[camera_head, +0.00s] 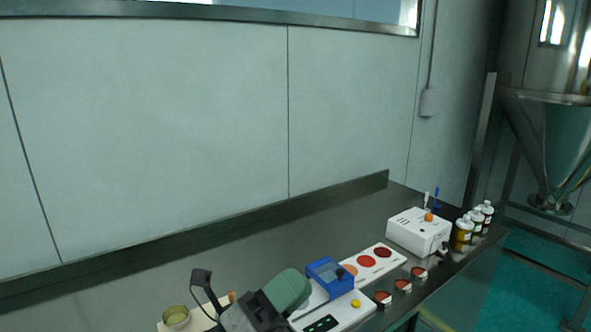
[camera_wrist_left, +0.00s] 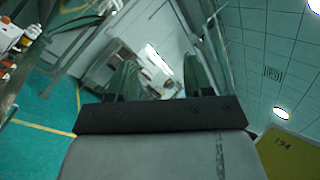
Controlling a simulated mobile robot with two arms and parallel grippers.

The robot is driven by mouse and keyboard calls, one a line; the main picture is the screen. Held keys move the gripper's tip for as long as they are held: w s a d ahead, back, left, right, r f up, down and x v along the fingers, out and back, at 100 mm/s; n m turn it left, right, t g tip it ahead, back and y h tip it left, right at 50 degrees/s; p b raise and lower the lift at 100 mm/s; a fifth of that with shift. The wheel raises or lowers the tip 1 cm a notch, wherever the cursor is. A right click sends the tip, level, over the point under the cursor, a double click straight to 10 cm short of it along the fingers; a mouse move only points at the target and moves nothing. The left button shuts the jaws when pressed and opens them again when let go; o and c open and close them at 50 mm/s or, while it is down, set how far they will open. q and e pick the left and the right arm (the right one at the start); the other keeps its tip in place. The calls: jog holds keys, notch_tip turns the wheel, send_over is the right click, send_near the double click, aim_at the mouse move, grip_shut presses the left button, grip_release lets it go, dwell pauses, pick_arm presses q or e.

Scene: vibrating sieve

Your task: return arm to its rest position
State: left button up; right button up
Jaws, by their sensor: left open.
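My left gripper (camera_head: 288,288) is at the bottom middle of the head view, in front of the bench, with a green finger and a dark body. In the left wrist view its two green fingers (camera_wrist_left: 158,78) stand apart with nothing between them. The gripper hides part of the bench and of the items behind it. How high it is above the bench I cannot tell. My right gripper is in neither view.
The steel bench (camera_head: 330,215) holds a blue device (camera_head: 328,268), a white plate with red discs (camera_head: 385,251), a white box (camera_head: 415,236) and several bottles (camera_head: 466,230) at right. A round greenish container (camera_head: 176,316) is left of the gripper. The bench's back stretch is clear.

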pick_arm(q)
jog(key=a+f+n+t+y, duration=0.3)
jog(key=a+f+n+y, duration=0.6)
jog(key=n, duration=0.5)
jog(key=a+f+n+t+y, duration=0.2)
jog(key=a+f+n+y, duration=0.4)
jog(key=f+n+y, duration=0.5)
jog(key=s+a+f+n+g+y, duration=0.1)
jog(key=s+a+f+n+g, duration=0.2)
jog(key=s+f+n+g, duration=0.5)
jog(key=s+a+f+n+g+y, duration=0.15)
jog(key=s+f+g, duration=0.3)
jog(key=s, duration=0.85)
notch_tip(320, 180, down, 29)
jog(key=b, duration=0.5)
jog(key=s+a+f+g+b, duration=0.1)
jog(key=s+f+b, duration=0.1)
jog(key=s+f, duration=0.6)
jog(key=s+a+f+g+b, duration=0.1)
jog(key=s+a+f+b, duration=0.1)
jog(key=s+f, duration=0.6)
notch_tip(320, 180, down, 6)
jog(key=shift+s+a+f+b, duration=0.15)
jog(key=shift+a+f+b, duration=0.15)
jog(key=shift+b, duration=0.1)
jog(key=shift+h, duration=0.25)
jog(key=shift+c, duration=0.8)
jog(key=shift+s, duration=0.1)
